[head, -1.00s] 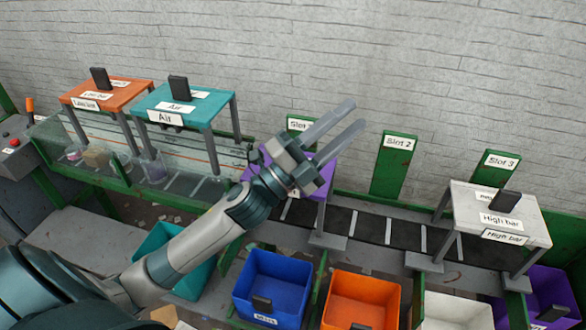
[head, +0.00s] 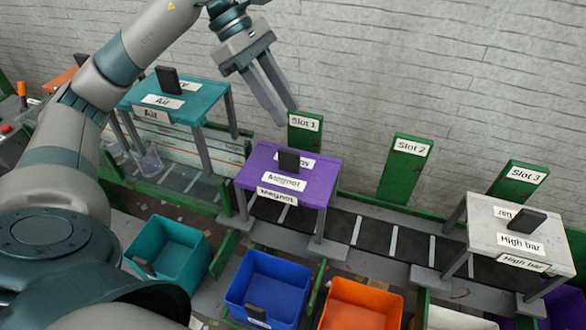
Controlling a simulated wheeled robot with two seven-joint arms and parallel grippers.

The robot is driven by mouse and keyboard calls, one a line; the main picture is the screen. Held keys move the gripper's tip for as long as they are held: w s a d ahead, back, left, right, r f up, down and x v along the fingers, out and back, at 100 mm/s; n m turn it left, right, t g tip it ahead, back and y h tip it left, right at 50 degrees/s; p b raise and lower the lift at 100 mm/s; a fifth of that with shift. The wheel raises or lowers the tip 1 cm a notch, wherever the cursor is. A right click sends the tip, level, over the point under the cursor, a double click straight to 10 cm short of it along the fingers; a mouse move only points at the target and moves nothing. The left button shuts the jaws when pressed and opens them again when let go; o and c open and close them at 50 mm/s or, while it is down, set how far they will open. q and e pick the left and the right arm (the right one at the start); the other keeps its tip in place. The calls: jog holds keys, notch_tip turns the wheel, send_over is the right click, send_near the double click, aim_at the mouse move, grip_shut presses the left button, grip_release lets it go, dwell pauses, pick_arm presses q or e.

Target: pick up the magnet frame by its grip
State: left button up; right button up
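The magnet frame (head: 250,178) is a purple table-like frame with grey legs, labelled Magnet, standing over the belt in front of the Slot 1 post. Its grip (head: 289,161) is a small black upright block on its top. My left gripper (head: 288,113) is open and empty, its two long grey fingers pointing down and right, above and behind the frame's top in the picture. It appears apart from the grip. My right gripper is not in view.
The teal Air frame (head: 205,97) stands to the left and the white High bar frame (head: 480,235) to the right. Green posts for Slot 1 (head: 304,138), Slot 2 (head: 400,180) and Slot 3 (head: 512,190) line the belt's far side. Teal (head: 190,232), blue (head: 270,268) and orange (head: 352,312) bins sit in front.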

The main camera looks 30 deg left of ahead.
aim_at(287, 152)
pick_arm(q)
jog(key=a+r+y, duration=0.1)
jog(key=a+y, duration=0.1)
jog(key=a, duration=0.4)
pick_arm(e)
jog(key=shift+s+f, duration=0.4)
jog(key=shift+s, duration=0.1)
pick_arm(q)
jog(key=shift+w+f, duration=0.1)
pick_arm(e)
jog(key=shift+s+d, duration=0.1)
